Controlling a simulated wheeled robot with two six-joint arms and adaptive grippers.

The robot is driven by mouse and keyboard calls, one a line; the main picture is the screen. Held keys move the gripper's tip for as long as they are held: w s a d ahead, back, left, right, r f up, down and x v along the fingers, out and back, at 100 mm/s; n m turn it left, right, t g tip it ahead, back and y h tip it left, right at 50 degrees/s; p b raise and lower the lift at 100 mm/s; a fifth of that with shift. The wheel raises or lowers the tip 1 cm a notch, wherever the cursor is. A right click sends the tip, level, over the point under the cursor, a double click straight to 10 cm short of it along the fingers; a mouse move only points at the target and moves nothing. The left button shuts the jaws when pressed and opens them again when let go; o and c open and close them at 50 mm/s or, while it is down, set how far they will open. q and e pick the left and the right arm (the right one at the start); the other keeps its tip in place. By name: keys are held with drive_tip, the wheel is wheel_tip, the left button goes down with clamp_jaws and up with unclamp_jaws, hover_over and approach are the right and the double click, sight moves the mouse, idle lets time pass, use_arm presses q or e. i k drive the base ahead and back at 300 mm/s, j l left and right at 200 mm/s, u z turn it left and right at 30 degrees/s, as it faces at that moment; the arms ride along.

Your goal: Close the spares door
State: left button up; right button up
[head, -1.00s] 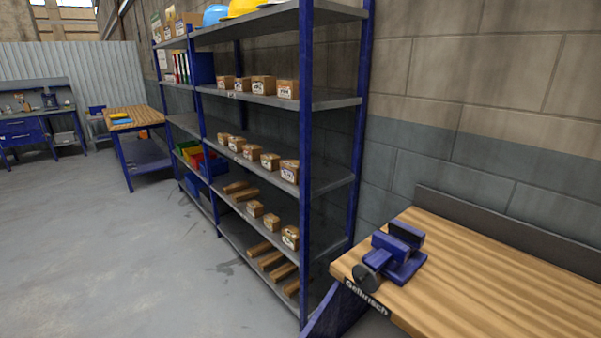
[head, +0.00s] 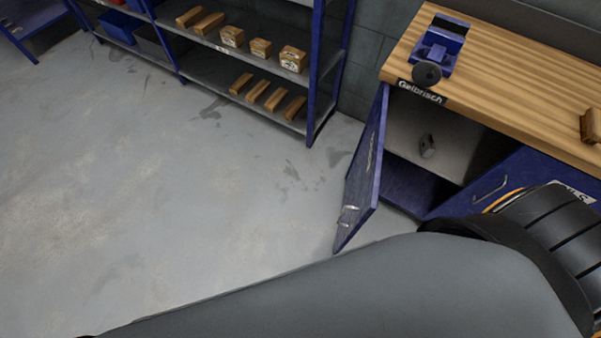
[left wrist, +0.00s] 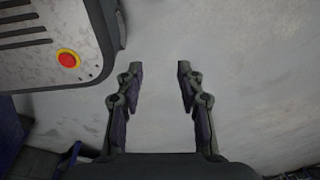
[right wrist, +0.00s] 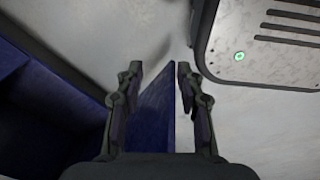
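The spares door (head: 366,175) is a blue panel standing open at the left end of the workbench in the head view, swung out over the floor. A silver handle (head: 347,215) is low on its face. Behind it the cupboard interior (head: 425,140) is exposed. In the right wrist view the door (right wrist: 156,115) shows edge-on between the fingers of my right gripper (right wrist: 160,72), which is open; I cannot tell whether it touches. My left gripper (left wrist: 154,72) is open and empty above bare floor. Neither gripper's fingers show in the head view.
The workbench top (head: 510,75) carries a blue vise (head: 438,48). A blue front with a handle (head: 490,188) adjoins the cupboard. Shelving (head: 215,68) with boxes and wood pieces stands at the back. Free floor (head: 180,190) lies left. My arm covers the lower head view.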

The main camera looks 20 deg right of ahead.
sight(359, 203)
drive_tip(key=j+z, duration=0.2)
drive_tip(key=z, duration=0.2)
drive_tip(key=j+z, duration=0.25)
drive_tip(key=z, duration=0.15)
drive_tip(key=j+z, duration=0.2)
drive_tip(key=z, duration=0.65)
